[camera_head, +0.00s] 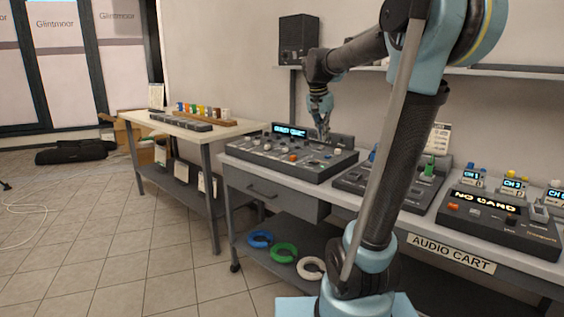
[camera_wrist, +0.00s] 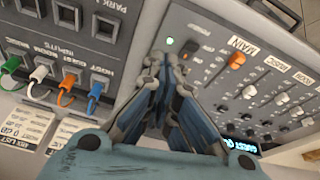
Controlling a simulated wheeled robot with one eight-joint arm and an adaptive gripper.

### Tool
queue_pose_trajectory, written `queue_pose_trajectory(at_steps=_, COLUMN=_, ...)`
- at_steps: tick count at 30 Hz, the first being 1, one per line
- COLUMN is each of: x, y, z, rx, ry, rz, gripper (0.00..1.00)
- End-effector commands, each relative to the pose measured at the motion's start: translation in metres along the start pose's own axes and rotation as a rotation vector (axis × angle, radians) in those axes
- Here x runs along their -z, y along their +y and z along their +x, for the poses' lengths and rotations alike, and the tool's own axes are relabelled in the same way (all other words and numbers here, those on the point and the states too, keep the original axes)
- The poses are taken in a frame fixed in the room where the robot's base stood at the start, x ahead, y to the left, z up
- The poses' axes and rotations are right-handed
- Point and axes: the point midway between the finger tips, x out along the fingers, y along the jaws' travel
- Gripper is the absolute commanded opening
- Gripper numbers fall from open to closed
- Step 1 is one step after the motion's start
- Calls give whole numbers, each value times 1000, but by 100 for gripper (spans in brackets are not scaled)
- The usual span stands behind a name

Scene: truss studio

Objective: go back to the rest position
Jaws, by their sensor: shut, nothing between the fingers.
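My gripper (camera_head: 323,124) is raised just above the back right part of a dark audio mixer (camera_head: 262,158) on the cart. In the wrist view, my gripper (camera_wrist: 168,68) is shut with nothing between its fingers. Its tips are over the mixer panel (camera_wrist: 215,58), close to a small lit green light (camera_wrist: 169,41). I cannot tell whether the tips touch the panel. The wrist view also shows an orange fader knob (camera_wrist: 237,61) under the MAIN label and several white knobs. My arm reaches from the right foreground and hides part of the cart.
The AUDIO CART (camera_head: 450,254) carries more devices, including one reading NO CAND (camera_head: 490,217). Blue, green and white cable coils (camera_head: 284,252) lie on its lower shelf. A speaker (camera_head: 298,39) stands on the wall shelf. A side table (camera_head: 150,122) is at left. The tiled floor (camera_head: 95,235) is open.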

Motion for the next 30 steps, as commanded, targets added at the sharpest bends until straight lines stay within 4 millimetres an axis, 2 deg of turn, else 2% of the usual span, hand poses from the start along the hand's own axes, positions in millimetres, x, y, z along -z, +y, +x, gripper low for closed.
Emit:
queue_pose_trajectory(at_steps=1, x=-15, y=13, z=5, rx=5, ry=-7, rz=-24, gripper=0)
queue_pose_trajectory(at_steps=6, x=-63, y=50, z=23, rx=26, ry=-29, rz=-121, gripper=0)
queue_pose_trajectory(at_steps=15, x=-151, y=107, z=67, rx=71, ry=-60, rz=-292, gripper=0)
queue_pose_trajectory(at_steps=24, x=-239, y=151, z=125, rx=124, ry=-78, rz=-462, gripper=0)
queue_pose_trajectory(at_steps=30, x=-282, y=168, z=159, rx=153, ry=-83, rz=-548, gripper=0)
